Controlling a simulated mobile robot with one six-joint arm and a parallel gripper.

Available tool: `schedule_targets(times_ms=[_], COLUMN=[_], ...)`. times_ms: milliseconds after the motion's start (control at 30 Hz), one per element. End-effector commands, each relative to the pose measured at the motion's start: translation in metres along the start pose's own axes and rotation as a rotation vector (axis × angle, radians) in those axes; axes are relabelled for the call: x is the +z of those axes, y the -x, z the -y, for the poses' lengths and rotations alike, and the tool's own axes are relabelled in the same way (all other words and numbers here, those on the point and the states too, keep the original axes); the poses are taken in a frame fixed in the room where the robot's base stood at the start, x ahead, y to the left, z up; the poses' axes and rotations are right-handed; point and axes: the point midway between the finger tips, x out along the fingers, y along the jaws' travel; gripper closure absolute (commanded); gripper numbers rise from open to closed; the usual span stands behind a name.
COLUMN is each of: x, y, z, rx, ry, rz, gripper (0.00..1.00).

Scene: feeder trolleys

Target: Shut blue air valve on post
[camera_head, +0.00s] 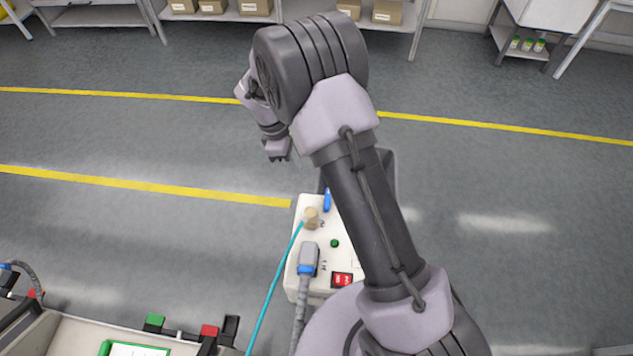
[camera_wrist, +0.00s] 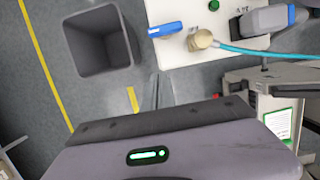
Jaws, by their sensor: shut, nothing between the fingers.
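The blue valve lever (camera_head: 327,200) is at the far edge of the white post top (camera_head: 301,276), beside a brass fitting (camera_head: 311,217) with a teal hose. In the wrist view the lever (camera_wrist: 165,29) lies at the post's left edge, left of the brass fitting (camera_wrist: 203,39) and roughly in line with the hose. My gripper (camera_head: 278,158) is shut and empty, beyond the post and to its left in the head view. In the wrist view its fingers (camera_wrist: 161,80) are below the lever and apart from it. My arm hides the post's right part in the head view.
A grey open bin (camera_wrist: 100,42) stands beside the post. A trolley (camera_head: 75,335) is at lower left.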

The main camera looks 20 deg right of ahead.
Motion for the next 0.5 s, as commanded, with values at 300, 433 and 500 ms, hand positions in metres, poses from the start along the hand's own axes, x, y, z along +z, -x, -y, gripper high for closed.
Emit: schedule_targets(times_ms=[300, 433, 500], x=[0.0, 0.0, 0.0], y=[-0.042, -0.071, -0.087], z=[0.001, 0.001, 0.001], rx=[-0.003, -0.002, -0.002], ry=[-0.002, -0.003, -0.002], rz=[0.002, 0.001, 0.001], gripper=[1.0, 1.0, 1.0])
